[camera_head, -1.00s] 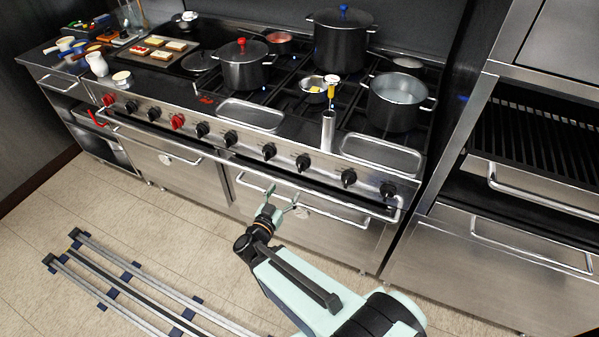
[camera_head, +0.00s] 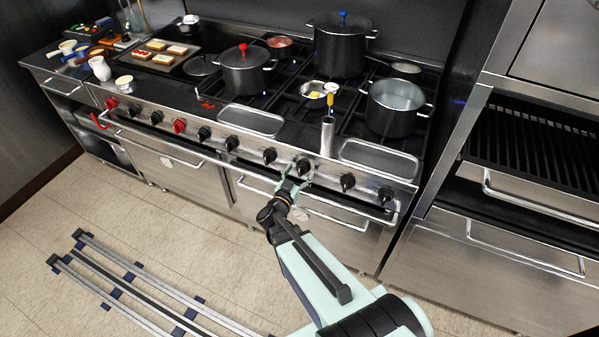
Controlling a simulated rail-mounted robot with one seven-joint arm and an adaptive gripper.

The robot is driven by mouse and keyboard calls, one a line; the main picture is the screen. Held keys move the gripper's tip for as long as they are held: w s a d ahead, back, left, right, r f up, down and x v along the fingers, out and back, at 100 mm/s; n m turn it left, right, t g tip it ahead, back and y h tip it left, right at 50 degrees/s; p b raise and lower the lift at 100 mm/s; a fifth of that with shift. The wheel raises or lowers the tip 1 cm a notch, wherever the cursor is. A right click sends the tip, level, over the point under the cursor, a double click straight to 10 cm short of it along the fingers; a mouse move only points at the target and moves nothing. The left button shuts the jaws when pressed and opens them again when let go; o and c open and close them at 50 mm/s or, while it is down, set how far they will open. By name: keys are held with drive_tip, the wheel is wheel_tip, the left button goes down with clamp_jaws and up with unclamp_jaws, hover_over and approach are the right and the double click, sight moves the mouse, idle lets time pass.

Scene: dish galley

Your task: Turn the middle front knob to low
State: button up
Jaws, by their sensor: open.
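A row of knobs runs along the stove's front panel, most black and two red (camera_head: 179,126). No markings on them are readable. One black knob (camera_head: 303,166) right of the row's middle has my gripper (camera_head: 296,173) right at it. My gripper is open, its pale green fingers pointing up toward that knob. I cannot tell whether the fingers straddle the knob or touch it. The neighbouring black knobs, one to the left (camera_head: 269,156) and one to the right (camera_head: 347,182), stand clear of the fingers.
A long handrail (camera_head: 245,171) runs below the knobs, close to my gripper. A steel cylinder (camera_head: 327,137) stands between two metal trays (camera_head: 250,120) above the panel. Pots, including an open one (camera_head: 395,107), stand on the burners. The floor in front is free around a rail.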

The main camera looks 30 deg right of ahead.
drive_tip(key=shift+c, duration=0.3)
drive_tip(key=c, duration=1.2)
drive_tip(key=shift+o, duration=0.2)
drive_tip(key=shift+n, duration=0.3)
drive_tip(key=shift+r+n+p, duration=0.15)
drive_tip(key=shift+n+p, duration=0.85)
drive_tip(key=shift+n, duration=0.1)
drive_tip(key=shift+n+p, duration=1.15)
drive_tip(key=shift+n, duration=1.15)
